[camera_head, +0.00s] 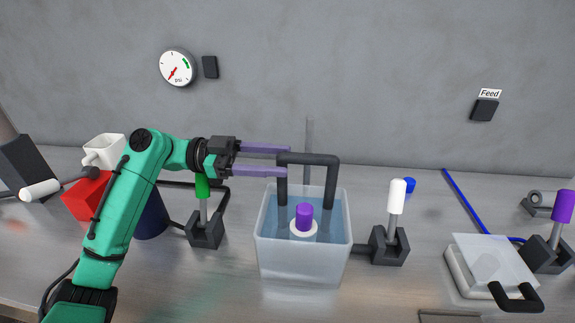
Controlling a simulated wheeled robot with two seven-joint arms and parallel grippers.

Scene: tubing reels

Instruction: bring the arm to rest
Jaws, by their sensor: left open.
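My left arm comes in from the left, and its gripper (290,160) is open with its two purple fingers spread and pointing right. The fingers are beside the upper left of a dark pipe arch (310,158) that stands at the clear water tank (275,262). I cannot tell whether they touch the arch. Nothing shows between the fingers. A green-handled lever (203,187) is just below the gripper, partly hidden by it. My right gripper is not in view.
A purple-capped piece (304,217) is in the tank. A white-handled lever (397,197) stands right of it. A clear-lidded box (490,262) and a purple-handled lever (563,207) are at the far right. A red block (86,197) and white mug (103,150) are behind my arm.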

